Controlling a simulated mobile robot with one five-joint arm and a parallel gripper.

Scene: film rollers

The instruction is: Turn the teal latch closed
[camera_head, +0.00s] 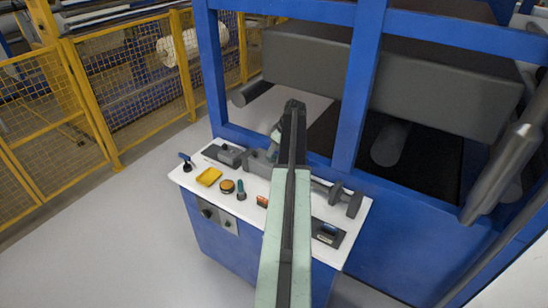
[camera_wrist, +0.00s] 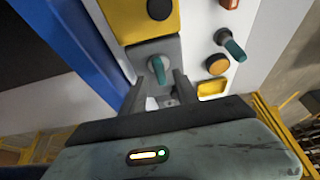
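In the wrist view a teal latch (camera_wrist: 159,70) sits on a round pale base on a grey plate (camera_wrist: 140,52). Its handle points roughly up and down in the picture, with a slight tilt. My gripper (camera_wrist: 158,82) is open, with one finger on each side of the latch's line. The latch shows between the fingertips; I cannot tell whether they touch it. Nothing is held. In the head view my arm covers the middle of the panel, and I cannot make out this latch there. A second teal handle (camera_wrist: 232,46) stands on the white panel to the right; it also shows in the head view (camera_head: 240,191).
The white panel (camera_head: 250,212) also bears an orange button (camera_head: 227,186), a yellow tray (camera_head: 209,176), a red switch (camera_head: 262,201) and a dark display (camera_head: 327,232). A blue frame post (camera_head: 358,85) rises behind. A yellow fence (camera_head: 130,85) stands left, with clear floor before it.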

